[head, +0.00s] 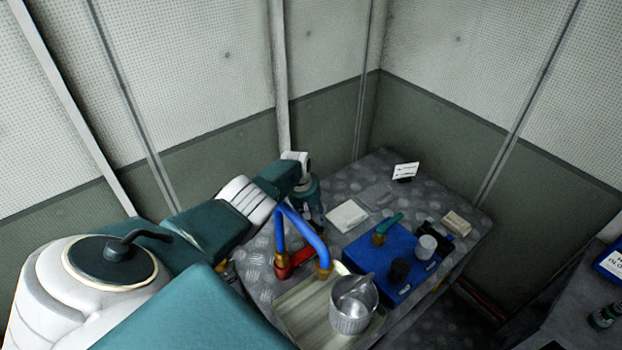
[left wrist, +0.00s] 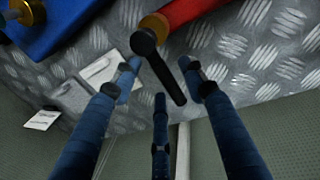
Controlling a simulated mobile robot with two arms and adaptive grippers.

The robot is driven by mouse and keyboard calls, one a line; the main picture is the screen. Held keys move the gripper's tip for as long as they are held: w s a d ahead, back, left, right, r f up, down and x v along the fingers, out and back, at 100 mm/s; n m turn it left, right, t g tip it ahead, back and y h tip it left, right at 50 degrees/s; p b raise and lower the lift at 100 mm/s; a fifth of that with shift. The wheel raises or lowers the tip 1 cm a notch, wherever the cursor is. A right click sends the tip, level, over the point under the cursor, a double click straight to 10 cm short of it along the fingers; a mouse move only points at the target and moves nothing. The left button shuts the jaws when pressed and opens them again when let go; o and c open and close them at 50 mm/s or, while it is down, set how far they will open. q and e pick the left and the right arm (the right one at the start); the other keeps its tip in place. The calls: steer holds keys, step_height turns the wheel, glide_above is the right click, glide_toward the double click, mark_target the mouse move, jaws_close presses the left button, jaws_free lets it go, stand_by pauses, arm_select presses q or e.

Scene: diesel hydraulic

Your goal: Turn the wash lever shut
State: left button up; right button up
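In the left wrist view a black lever (left wrist: 168,76) with a round hub sits at the brass end of a red valve body (left wrist: 200,12). I take it to be the wash lever. My left gripper (left wrist: 160,78) is open, with its blue fingers spread on both sides of the lever and one finger below. The lever lies between the fingers; I see no clear contact. In the head view my left gripper (head: 311,203) is over the table's back left edge, behind the red body (head: 296,262); the lever is hidden there. My right gripper is not in view.
A bent blue pipe (head: 303,227) rises beside the red body. A metal cup (head: 352,312) stands on a tray (head: 298,310). A blue block (head: 362,252) carries a teal lever (head: 390,222) and knobs. Papers (head: 346,216) lie on the metal table. Walls stand close behind.

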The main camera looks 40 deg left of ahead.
arm_select(q)
step_height(320, 180, up, 12)
steer(key=s, duration=0.2)
steer(key=shift+s+a+f, duration=0.15)
steer(key=shift+a, duration=0.1)
stand_by(0.4)
stand_by(0.5)
